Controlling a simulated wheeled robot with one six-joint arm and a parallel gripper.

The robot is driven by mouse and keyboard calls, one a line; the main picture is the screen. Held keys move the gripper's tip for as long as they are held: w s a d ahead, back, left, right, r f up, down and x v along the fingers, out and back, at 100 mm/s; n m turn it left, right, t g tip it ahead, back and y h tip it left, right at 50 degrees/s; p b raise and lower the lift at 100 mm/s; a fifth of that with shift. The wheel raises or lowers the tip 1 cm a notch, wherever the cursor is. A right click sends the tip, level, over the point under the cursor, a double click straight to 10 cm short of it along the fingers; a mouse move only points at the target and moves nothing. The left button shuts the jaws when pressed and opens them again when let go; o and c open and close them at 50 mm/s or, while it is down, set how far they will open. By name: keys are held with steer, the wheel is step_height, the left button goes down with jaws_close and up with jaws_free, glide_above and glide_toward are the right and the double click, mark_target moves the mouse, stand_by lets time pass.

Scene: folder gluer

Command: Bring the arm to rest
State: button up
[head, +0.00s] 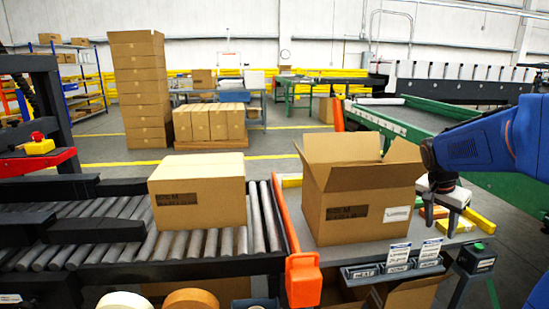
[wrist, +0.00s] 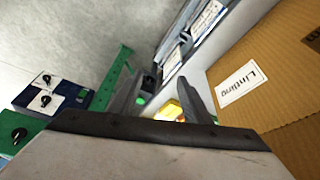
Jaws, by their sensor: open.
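My blue arm (head: 470,145) reaches in from the right edge of the head view. My gripper (head: 442,228) points down just right of the open cardboard box (head: 335,212), above the grey table. In the wrist view, the two fingers of my gripper (wrist: 163,68) stand apart with nothing held between them. The side of the box (wrist: 262,112) with a white label fills the right of that view, close beside the fingers. I cannot tell whether the gripper touches the box.
A closed carton (head: 200,190) sits on the roller conveyor (head: 115,235). An orange guard (head: 302,275) stands between conveyor and table. Labelled card bins (head: 395,268) line the table's front edge. A green-button box (head: 478,258) is at the right corner.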

steer(key=s+a+f+n+t+y, duration=0.1)
steer(key=s+a+n, duration=0.5)
steer(key=s+a, duration=0.5)
steer(key=s+a+f+n+t+y, duration=0.2)
steer(key=s+a+n, duration=0.4)
steer(key=s+a, duration=0.6)
steer(key=shift+s+n+y, duration=0.3)
steer(key=shift+s+n, duration=0.1)
steer(key=shift+s, duration=0.1)
